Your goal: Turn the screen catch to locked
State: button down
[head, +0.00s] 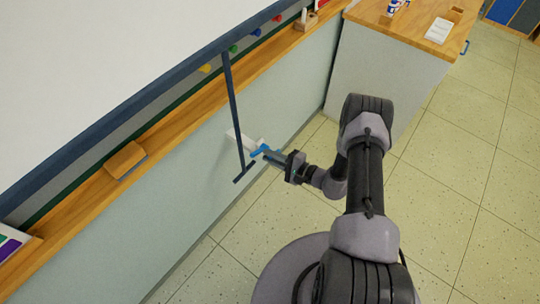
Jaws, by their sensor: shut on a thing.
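The screen catch shows as a pale block (237,139) on the wall below the wooden ledge, with a small blue part (260,150) at its right end. My gripper (267,153) reaches it from the right and is shut on the blue part. The fingertips are small in the picture and partly merge with it. I cannot read whether the catch stands at locked. The large white screen (110,45) with a dark blue lower bar fills the upper left. A dark pull rod (234,105) with a crosspiece hangs from that bar, just left of my gripper.
A wooden ledge (75,205) runs along the wall, carrying an eraser (126,160). Several coloured magnets (233,48) sit above it. A cabinet with a wooden top (405,28) stands at the upper right. The tiled floor (450,190) is clear on the right.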

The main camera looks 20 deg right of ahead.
jog(key=n, duration=0.2)
jog(key=f+n+h, duration=0.1)
jog(key=shift+s+a+n+t, duration=0.1)
jog(key=shift+a+n+t, duration=0.05)
jog(key=shift+n+t, duration=0.25)
jog(key=shift+f, duration=0.1)
dwell(0.5)
jog(key=c, duration=1.4)
grip_release()
jog(key=p+v, duration=0.4)
jog(key=v, duration=1.3)
jog(key=shift+s, duration=0.2)
